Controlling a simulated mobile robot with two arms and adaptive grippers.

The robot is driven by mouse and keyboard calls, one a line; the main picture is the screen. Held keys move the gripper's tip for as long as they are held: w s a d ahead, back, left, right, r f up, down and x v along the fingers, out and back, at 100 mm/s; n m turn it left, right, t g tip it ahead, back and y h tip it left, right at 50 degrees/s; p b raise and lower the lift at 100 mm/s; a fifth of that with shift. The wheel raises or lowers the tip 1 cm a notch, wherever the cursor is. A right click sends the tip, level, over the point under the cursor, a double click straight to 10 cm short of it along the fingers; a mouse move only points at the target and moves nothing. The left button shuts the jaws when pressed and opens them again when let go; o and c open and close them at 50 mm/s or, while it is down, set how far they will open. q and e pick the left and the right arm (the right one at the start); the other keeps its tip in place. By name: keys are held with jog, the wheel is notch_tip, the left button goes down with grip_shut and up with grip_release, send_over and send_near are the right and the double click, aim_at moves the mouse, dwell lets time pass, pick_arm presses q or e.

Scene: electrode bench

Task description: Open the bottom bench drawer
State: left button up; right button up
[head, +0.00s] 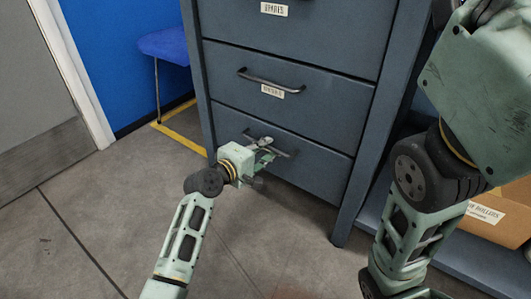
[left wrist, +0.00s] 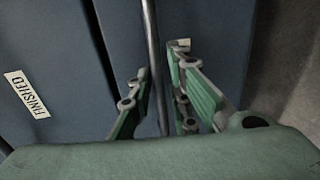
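The bottom drawer (head: 318,174) of the dark blue-grey bench appears shut, its front level with the drawer above. Its dark bar handle (head: 290,154) is partly hidden by my left gripper (head: 264,147). In the left wrist view the handle (left wrist: 152,45) runs upright between the two green fingers of my left gripper (left wrist: 160,88). The fingers are apart, one on each side of the bar, with narrow gaps showing. A small part of the drawer's label (left wrist: 182,43) shows behind the right finger. My right gripper is out of view; only the right arm shows.
The middle drawer (head: 325,105) is shut; its label reads FINISHED in the left wrist view (left wrist: 27,94). A cardboard box (head: 505,212) sits on a low shelf at the right. A blue chair (head: 165,45) stands at the back left. The floor before the bench is clear.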

pick_arm(q)
jog(key=shift+w+d, duration=0.25)
jog(key=shift+c, duration=0.5)
grip_shut()
